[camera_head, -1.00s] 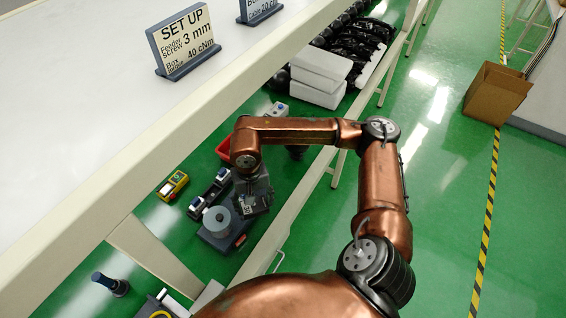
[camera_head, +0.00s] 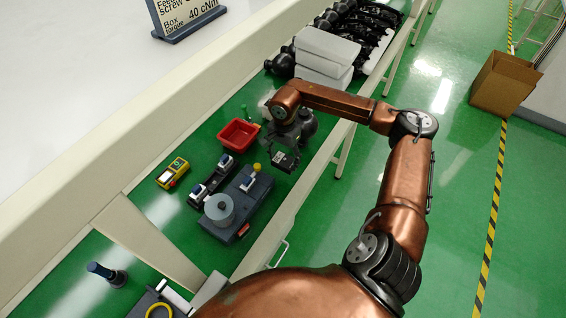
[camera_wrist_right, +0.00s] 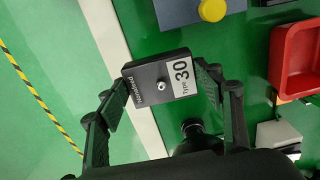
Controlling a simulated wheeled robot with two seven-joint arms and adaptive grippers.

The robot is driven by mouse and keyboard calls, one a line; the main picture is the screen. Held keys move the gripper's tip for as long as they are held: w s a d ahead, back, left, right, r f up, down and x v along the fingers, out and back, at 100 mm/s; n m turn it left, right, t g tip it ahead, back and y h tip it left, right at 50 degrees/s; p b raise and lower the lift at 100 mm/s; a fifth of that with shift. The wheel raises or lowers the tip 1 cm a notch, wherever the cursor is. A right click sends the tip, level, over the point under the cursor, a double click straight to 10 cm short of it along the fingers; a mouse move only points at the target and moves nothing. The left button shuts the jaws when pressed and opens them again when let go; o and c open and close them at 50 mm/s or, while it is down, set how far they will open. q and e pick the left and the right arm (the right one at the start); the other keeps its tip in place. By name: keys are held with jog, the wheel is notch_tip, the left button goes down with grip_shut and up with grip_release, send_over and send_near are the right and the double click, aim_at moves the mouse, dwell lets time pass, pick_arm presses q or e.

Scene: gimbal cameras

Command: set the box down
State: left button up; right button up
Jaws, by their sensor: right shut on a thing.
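The box is a small dark block with a white label reading 30, seen in the right wrist view (camera_wrist_right: 150,84). My right gripper (camera_wrist_right: 163,92) is shut on it, one finger at each side. In the head view the box (camera_head: 287,163) hangs below my right gripper (camera_head: 281,154), right of the red tray (camera_head: 238,148) and above the right part of the green work surface. I cannot tell its exact height. My left gripper is not in view.
A dark blue fixture (camera_head: 232,229) with a grey disc stands nearer. A yellow device (camera_head: 172,173) lies left. White blocks (camera_head: 327,47) and black parts (camera_head: 340,18) fill the far end. A cream edge (camera_head: 262,252) bounds the green surface; some green around the tray is clear.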

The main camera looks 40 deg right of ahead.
aim_at(283, 159)
jog(key=w+d+f, duration=0.1)
jog(key=f, duration=0.1)
jog(key=w+f, duration=0.1)
jog(key=w+d+f, duration=0.1)
jog(key=f, duration=0.1)
jog(key=shift+w+d+f+b, duration=0.1)
jog(key=shift+d+f+b, duration=0.2)
jog(key=shift+f, duration=1.4)
jog(key=shift+f, duration=0.2)
jog(key=o, duration=1.3)
jog(key=shift+c, duration=0.2)
jog(key=shift+r, duration=0.15)
notch_tip(283, 159, up, 12)
jog(key=shift+r+p, duration=0.1)
jog(key=shift+p, duration=0.2)
